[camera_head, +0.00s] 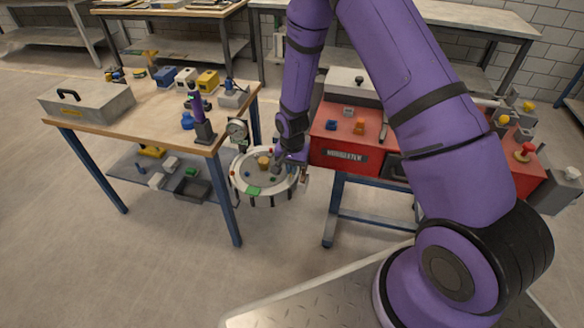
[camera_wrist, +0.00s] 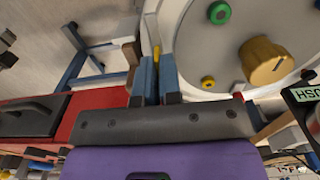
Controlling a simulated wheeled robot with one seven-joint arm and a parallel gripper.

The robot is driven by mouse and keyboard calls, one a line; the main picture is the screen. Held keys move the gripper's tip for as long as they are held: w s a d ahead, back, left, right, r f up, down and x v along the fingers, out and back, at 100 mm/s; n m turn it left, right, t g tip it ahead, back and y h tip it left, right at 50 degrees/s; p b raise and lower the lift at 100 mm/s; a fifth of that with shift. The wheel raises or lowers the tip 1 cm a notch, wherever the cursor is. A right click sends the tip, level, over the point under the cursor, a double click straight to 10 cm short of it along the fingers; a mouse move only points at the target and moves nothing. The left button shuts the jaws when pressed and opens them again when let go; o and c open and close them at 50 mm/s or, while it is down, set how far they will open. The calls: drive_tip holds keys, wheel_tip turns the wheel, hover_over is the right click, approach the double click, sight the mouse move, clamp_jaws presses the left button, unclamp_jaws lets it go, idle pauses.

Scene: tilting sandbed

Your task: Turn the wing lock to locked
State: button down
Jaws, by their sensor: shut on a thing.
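The round white tilting bed (camera_head: 238,180) stands between the wooden table and the red cabinet. It has a tan knob (camera_head: 263,161) and small coloured knobs on its face. In the wrist view its pale rim and face (camera_wrist: 210,60) fill the upper right, with the large tan knob (camera_wrist: 266,62) at right. My gripper (camera_wrist: 157,62) is at the bed's edge, its blue-grey fingers shut on a narrow yellow piece (camera_wrist: 157,50), apparently the wing lock. Only a sliver of that piece shows, so its turn position cannot be told. In the head view my gripper (camera_head: 301,160) is at the bed's right rim.
A wooden table (camera_head: 148,118) with a grey box (camera_head: 88,102) and several small parts stands at left. A round gauge (camera_head: 237,130) is beside it. The red cabinet (camera_head: 338,152) stands close to the right of my gripper. Open floor (camera_head: 285,225) lies in front.

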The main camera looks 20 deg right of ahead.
drive_tip(key=shift+n, duration=0.3)
drive_tip(key=n, duration=0.3)
drive_tip(key=shift+n, duration=0.3)
drive_tip(key=n, duration=0.4)
drive_tip(key=shift+a+n, duration=0.15)
drive_tip(key=shift+n, duration=0.15)
drive_tip(key=n, duration=0.4)
drive_tip(key=shift+n, duration=0.3)
drive_tip(key=shift+a+n, duration=0.15)
drive_tip(key=shift+n, duration=2.05)
drive_tip(key=c, duration=1.3)
unclamp_jaws()
